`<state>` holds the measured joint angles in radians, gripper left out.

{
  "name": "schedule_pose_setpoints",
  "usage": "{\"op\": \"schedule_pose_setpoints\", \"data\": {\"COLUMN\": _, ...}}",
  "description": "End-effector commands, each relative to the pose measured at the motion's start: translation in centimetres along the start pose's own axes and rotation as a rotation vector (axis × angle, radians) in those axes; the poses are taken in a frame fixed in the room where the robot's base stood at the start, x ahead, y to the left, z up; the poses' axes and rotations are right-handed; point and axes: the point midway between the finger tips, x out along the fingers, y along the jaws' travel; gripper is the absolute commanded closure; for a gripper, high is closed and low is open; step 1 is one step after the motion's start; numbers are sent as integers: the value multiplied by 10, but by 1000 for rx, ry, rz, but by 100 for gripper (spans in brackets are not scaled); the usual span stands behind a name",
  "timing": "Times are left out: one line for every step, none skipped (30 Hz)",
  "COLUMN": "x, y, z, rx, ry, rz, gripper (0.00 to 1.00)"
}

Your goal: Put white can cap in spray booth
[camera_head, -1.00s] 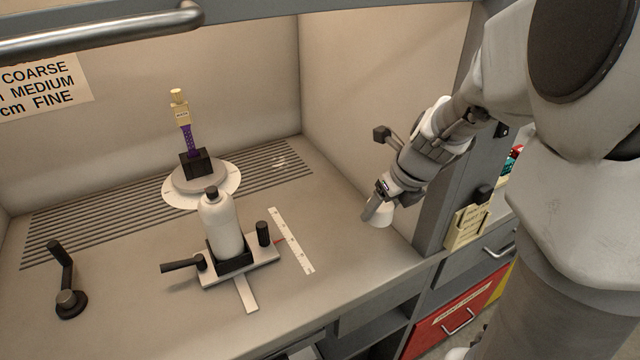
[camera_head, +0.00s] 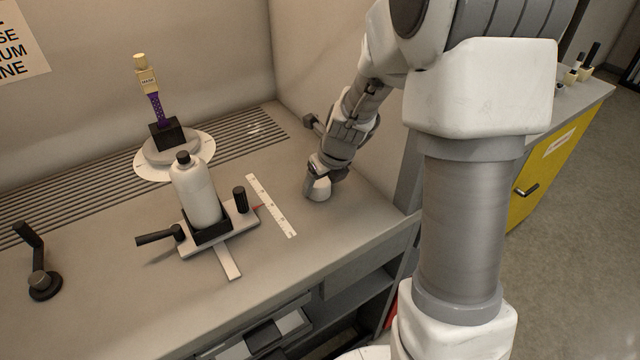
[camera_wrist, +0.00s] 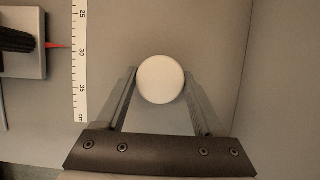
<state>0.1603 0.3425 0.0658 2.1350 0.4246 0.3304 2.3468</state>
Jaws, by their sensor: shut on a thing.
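The white can cap (camera_wrist: 160,79) shows as a round white disc between the two fingers of my gripper (camera_wrist: 160,92) in the wrist view. My gripper is shut on it. In the head view my gripper (camera_head: 320,180) is inside the spray booth (camera_head: 345,205), low over the right part of its floor, with the white cap (camera_head: 319,189) at its lower end. I cannot tell whether the cap touches the floor. The white spray can (camera_head: 197,190) stands upright in a black holder on the slide, left of my gripper.
A white ruler (camera_head: 271,206) lies left of my gripper; it also shows in the wrist view (camera_wrist: 80,60). A specimen on a purple lattice (camera_head: 156,108) stands on the round turntable (camera_head: 150,165). The booth's side wall is close on the right. A black lever (camera_head: 40,265) stands at left.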

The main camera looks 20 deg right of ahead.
Motion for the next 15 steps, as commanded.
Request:
{"op": "schedule_pose_setpoints", "data": {"x": -1, "y": 0, "z": 1, "rx": 0, "ry": -1, "rz": 0, "gripper": 79}}
{"op": "schedule_pose_setpoints", "data": {"x": -1, "y": 0, "z": 1, "rx": -1, "ry": -1, "rz": 0, "gripper": 79}}
{"op": "schedule_pose_setpoints", "data": {"x": -1, "y": 0, "z": 1, "rx": -1, "ry": -1, "rz": 0, "gripper": 79}}
{"op": "schedule_pose_setpoints", "data": {"x": -1, "y": 0, "z": 0, "rx": -1, "ry": 0, "rz": 0, "gripper": 79}}
{"op": "schedule_pose_setpoints", "data": {"x": 0, "y": 0, "z": 0, "rx": -1, "ry": 0, "rz": 0, "gripper": 79}}
{"op": "schedule_pose_setpoints", "data": {"x": 2, "y": 0, "z": -1, "rx": -1, "ry": 0, "rz": 0, "gripper": 79}}
{"op": "schedule_pose_setpoints", "data": {"x": 3, "y": 0, "z": -1, "rx": -1, "ry": 0, "rz": 0, "gripper": 79}}
{"op": "schedule_pose_setpoints", "data": {"x": 2, "y": 0, "z": -1, "rx": -1, "ry": 0, "rz": 0, "gripper": 27}}
{"op": "schedule_pose_setpoints", "data": {"x": 2, "y": 0, "z": 0, "rx": -1, "ry": 0, "rz": 0, "gripper": 20}}
{"op": "schedule_pose_setpoints", "data": {"x": 2, "y": 0, "z": 0, "rx": -1, "ry": 0, "rz": 0, "gripper": 14}}
{"op": "schedule_pose_setpoints", "data": {"x": 1, "y": 0, "z": -1, "rx": -1, "ry": 0, "rz": 0, "gripper": 9}}
{"op": "schedule_pose_setpoints", "data": {"x": 1, "y": 0, "z": -1, "rx": -1, "ry": 0, "rz": 0, "gripper": 2}}
{"op": "schedule_pose_setpoints", "data": {"x": 1, "y": 0, "z": -1, "rx": -1, "ry": 0, "rz": 0, "gripper": 0}}
{"op": "schedule_pose_setpoints", "data": {"x": 1, "y": 0, "z": -1, "rx": -1, "ry": 0, "rz": 0, "gripper": 0}}
{"op": "schedule_pose_setpoints", "data": {"x": 1, "y": 0, "z": 0, "rx": -1, "ry": 0, "rz": 0, "gripper": 0}}
